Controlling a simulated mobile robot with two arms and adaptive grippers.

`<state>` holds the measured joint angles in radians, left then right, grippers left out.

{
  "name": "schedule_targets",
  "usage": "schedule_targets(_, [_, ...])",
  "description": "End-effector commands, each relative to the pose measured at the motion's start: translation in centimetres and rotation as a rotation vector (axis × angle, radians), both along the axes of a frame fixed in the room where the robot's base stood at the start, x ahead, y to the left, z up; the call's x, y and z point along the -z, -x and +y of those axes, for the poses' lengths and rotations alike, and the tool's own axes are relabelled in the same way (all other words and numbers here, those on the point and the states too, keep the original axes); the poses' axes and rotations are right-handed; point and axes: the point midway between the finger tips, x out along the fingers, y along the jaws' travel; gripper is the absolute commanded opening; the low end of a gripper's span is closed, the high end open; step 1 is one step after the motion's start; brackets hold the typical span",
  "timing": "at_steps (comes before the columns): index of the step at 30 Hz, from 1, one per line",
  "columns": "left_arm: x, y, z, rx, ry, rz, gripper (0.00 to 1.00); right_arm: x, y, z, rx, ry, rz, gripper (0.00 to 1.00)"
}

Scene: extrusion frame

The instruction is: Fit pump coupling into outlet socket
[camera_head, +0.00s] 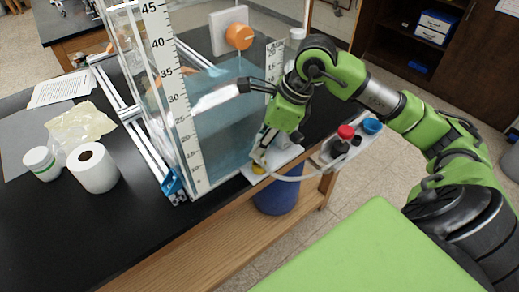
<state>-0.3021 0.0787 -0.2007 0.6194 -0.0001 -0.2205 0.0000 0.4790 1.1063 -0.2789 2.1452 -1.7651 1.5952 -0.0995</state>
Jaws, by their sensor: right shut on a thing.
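My right gripper (264,150) points down at the front right corner of the water tank (225,125). It is shut on a small fitting at the end of a pale hose (300,177), probably the pump coupling; the fingers hide most of it. A small yellow part (259,169) shows just below the fingertips, on a white plate at the table edge. I cannot tell whether it is the outlet socket or whether the coupling touches it. My left gripper is not in view.
A grey tray (325,163) with a red knob (346,132) and a blue cap (372,126) stands right of the gripper. The table's front left is clear.

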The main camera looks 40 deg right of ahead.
Motion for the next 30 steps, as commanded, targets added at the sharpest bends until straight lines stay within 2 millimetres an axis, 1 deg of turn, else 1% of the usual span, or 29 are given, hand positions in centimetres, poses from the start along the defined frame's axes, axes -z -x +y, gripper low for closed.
schedule_targets(3, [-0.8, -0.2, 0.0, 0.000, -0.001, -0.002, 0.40, 1.2, -0.5, -0.3, 0.001, 0.000, 0.008, 0.00])
schedule_targets(7, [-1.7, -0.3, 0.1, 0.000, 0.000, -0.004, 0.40, 2.7, -0.4, -0.3, 0.000, -0.002, 0.008, 0.00])
schedule_targets(10, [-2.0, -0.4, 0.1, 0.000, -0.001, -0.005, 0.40, 3.5, -0.5, -0.3, 0.000, -0.001, 0.004, 0.00])
schedule_targets(13, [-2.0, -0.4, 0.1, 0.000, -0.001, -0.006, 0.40, 3.9, -0.5, -0.3, 0.000, 0.001, 0.002, 0.00])
schedule_targets(19, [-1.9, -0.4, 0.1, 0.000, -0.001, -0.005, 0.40, 3.9, -0.5, -0.3, 0.000, 0.001, 0.001, 0.00])
schedule_targets(23, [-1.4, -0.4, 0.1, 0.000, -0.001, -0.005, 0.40, 4.3, -0.5, -0.3, 0.000, 0.001, 0.001, 0.00])
schedule_targets(24, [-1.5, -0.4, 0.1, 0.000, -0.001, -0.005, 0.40, 4.1, -0.5, -0.3, 0.000, 0.001, 0.002, 0.25])
schedule_targets(30, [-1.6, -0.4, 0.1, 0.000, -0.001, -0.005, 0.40, 4.1, -0.5, -0.3, 0.000, 0.001, 0.002, 0.25])
